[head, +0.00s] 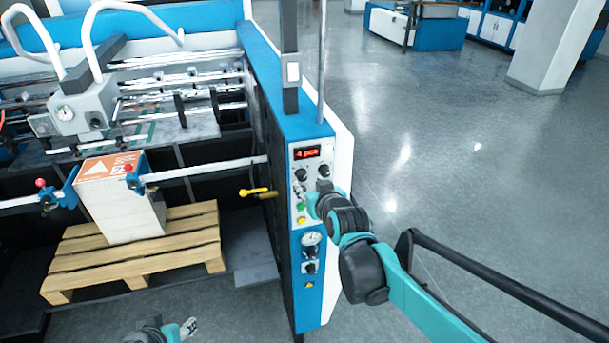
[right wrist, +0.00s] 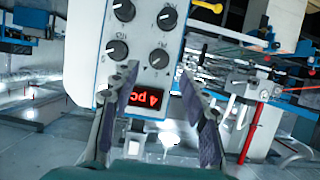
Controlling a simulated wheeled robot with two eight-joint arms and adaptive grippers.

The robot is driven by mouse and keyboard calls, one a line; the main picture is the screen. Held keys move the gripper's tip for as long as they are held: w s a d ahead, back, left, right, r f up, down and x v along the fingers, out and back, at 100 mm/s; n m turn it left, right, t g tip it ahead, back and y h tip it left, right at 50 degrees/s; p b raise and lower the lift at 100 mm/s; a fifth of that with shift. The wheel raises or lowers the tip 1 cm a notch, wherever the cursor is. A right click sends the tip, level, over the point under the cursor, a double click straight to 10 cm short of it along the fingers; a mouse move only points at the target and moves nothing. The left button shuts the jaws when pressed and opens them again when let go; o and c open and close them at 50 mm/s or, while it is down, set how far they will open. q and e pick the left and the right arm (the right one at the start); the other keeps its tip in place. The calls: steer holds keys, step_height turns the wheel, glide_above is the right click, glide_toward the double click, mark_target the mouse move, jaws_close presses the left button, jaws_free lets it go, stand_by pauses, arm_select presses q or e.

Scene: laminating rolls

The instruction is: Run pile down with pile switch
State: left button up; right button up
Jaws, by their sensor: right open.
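The pile (head: 128,210), a tall white stack with an orange-and-white top, stands on a wooden pallet (head: 195,240) inside the machine. The control panel (head: 310,225) on the blue post carries a red display (head: 307,152), dark knobs, green and yellow buttons and a gauge. In the right wrist view the panel appears upside down, with several black knobs (right wrist: 117,50) above the display (right wrist: 146,102). I cannot read which is the pile switch. My right gripper (head: 322,200) is at the panel; its open, empty fingers (right wrist: 159,72) straddle the display area in the wrist view. My left gripper (head: 189,327) shows at the bottom edge, its fingers unclear.
A yellow-handled lever (head: 255,192) sticks out left of the post. Rails with blue clamps (head: 60,195) cross in front of the pile. The grey floor (head: 450,170) to the right is open, with a white pillar (head: 555,45) at the back.

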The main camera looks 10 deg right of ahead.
mark_target(303, 178)
steer(key=shift+x, duration=3.05)
jaws_close()
